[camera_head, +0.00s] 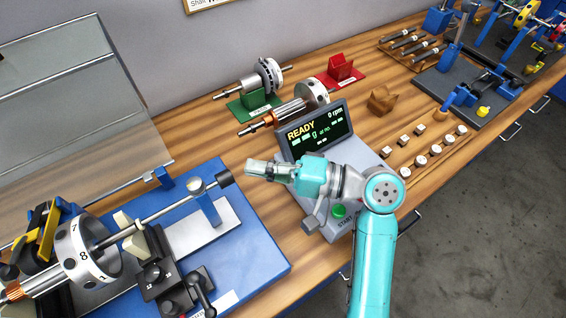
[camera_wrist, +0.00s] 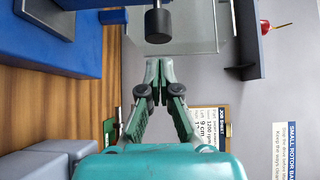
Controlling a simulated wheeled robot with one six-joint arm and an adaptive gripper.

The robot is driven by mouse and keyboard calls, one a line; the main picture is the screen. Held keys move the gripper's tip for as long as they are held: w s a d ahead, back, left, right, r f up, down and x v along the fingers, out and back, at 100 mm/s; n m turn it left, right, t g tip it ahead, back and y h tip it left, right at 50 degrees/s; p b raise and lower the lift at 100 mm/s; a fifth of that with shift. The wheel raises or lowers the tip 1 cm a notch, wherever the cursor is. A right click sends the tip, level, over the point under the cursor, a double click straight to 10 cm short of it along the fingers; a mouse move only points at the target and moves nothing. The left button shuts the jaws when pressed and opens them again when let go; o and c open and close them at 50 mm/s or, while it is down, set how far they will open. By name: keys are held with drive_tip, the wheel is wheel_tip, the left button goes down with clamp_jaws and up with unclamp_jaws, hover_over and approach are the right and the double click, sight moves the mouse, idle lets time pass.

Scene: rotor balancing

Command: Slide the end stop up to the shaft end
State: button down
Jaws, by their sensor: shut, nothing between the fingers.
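The end stop appears to be the rod with a black cylindrical knob (camera_head: 224,178) that passes through a blue post (camera_head: 208,206) on the balancing machine. The knob also shows in the wrist view (camera_wrist: 158,26), at the top centre. The shaft (camera_head: 160,213) runs from the white numbered rotor (camera_head: 86,252) toward that post. I cannot tell whether the rod touches the shaft end. My gripper (camera_head: 250,167) is shut and empty, just right of the knob and pointing at it. In the wrist view, the closed fingertips (camera_wrist: 158,64) are below the knob, with a gap between.
The display console (camera_head: 318,137) reading READY stands close behind my gripper. A green stand (camera_head: 255,104) with a spare rotor and a red stand (camera_head: 343,76) are farther back. A clear guard (camera_head: 75,100) is raised at left. Small weights (camera_head: 436,149) lie at right.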

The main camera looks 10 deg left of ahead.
sight(232, 176)
drive_tip(key=shift+s+a, duration=0.7)
drive_tip(key=shift+s, duration=0.1)
drive_tip(key=shift+s+a, duration=0.25)
drive_tip(key=shift+s, duration=0.1)
